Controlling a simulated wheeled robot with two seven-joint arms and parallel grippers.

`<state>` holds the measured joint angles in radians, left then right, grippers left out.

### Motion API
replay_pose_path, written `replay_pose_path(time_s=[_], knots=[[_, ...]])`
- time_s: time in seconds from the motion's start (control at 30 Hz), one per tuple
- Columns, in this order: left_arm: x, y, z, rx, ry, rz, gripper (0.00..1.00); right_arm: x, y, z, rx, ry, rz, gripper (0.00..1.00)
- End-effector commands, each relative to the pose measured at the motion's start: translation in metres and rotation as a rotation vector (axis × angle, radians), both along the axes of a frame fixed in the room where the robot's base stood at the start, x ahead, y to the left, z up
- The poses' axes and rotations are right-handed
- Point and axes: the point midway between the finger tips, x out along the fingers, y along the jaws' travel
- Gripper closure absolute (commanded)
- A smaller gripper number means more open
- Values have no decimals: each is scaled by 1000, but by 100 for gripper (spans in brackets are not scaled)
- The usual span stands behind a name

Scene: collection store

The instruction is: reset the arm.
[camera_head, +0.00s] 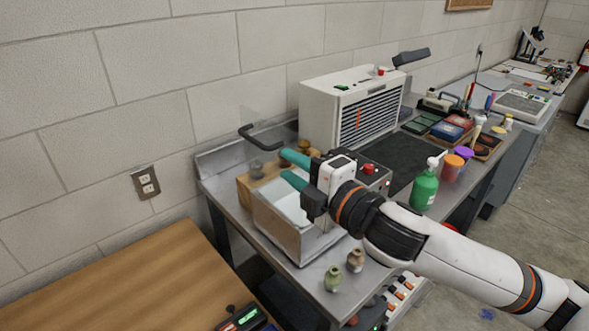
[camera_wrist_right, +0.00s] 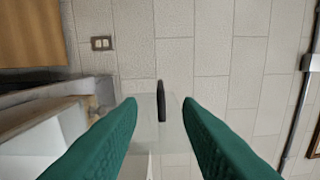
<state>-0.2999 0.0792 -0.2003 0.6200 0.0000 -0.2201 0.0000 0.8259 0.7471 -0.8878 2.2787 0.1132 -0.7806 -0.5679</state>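My right arm comes in from the right in the head view. My right gripper (camera_head: 288,168) has two teal fingers, spread apart with nothing between them, above the open clear-sided box (camera_head: 275,228) on the grey bench. In the right wrist view the fingers of my right gripper (camera_wrist_right: 160,103) stand wide apart, pointing towards the block wall. A clear lid with a black handle (camera_wrist_right: 161,100) shows between them, farther off. The black handle (camera_head: 262,137) is also in the head view, behind the fingers. My left gripper is in neither view.
Two small vases, one green (camera_head: 333,278) and one brown (camera_head: 355,260), stand at the bench's front edge. A white vented machine (camera_head: 345,108) stands behind my gripper. A green pump bottle (camera_head: 425,188) is near my forearm. A wooden table (camera_head: 130,285) is mostly clear at left.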

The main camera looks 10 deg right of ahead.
Motion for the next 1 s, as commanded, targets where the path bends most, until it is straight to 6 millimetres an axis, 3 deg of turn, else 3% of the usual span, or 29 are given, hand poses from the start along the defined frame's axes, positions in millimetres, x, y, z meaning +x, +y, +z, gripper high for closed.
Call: replay_pose_path(time_s=[0.17, 0.33, 0.47, 0.67, 0.8, 1.0], knots=[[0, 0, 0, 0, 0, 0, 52, 0, 0, -2, 6, 9, -2, 68], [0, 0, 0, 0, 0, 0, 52, -7, 0, -33, 106, 143, -45, 68], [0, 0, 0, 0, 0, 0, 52, -20, -9, -81, 262, 359, -147, 68], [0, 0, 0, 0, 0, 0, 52, -57, -42, -169, 512, 730, -398, 68], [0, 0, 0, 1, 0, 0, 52, -101, -72, -233, 659, 978, -625, 68], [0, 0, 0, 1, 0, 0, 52, -166, -105, -293, 777, 1213, -907, 68]])
